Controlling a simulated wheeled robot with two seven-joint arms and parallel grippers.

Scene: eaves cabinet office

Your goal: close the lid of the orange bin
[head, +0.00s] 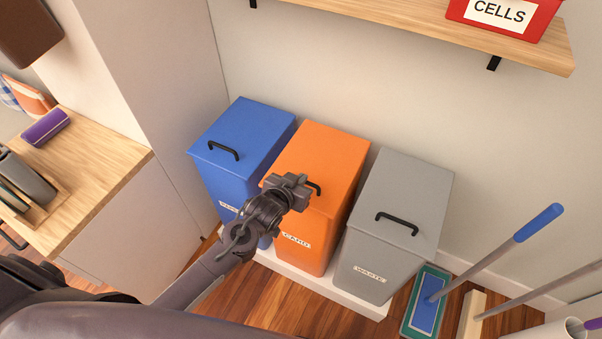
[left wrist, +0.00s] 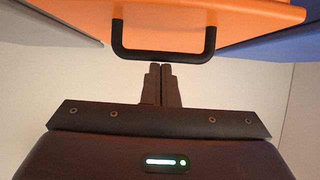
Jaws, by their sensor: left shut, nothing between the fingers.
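The orange bin (head: 311,251) stands between a blue and a grey bin. Its lid (head: 325,148) looks flat, much like the lids beside it; the front edge is partly hidden by my gripper. The lid's black handle (head: 315,188) is partly covered by my left gripper (head: 303,187). In the left wrist view the orange lid (left wrist: 215,14) fills the top, with the whole black handle (left wrist: 163,55) showing. My left gripper (left wrist: 160,70) is shut and empty, its fingertips close to the handle's bar; I cannot tell whether they touch. My right gripper is not in view.
The blue bin (head: 245,135) and grey bin (head: 405,190) stand close on either side, on a white plinth (head: 322,288). A wooden shelf (head: 420,22) with a red box (head: 508,14) is above. A mop (head: 480,255) stands at right, a wooden counter (head: 95,165) at left.

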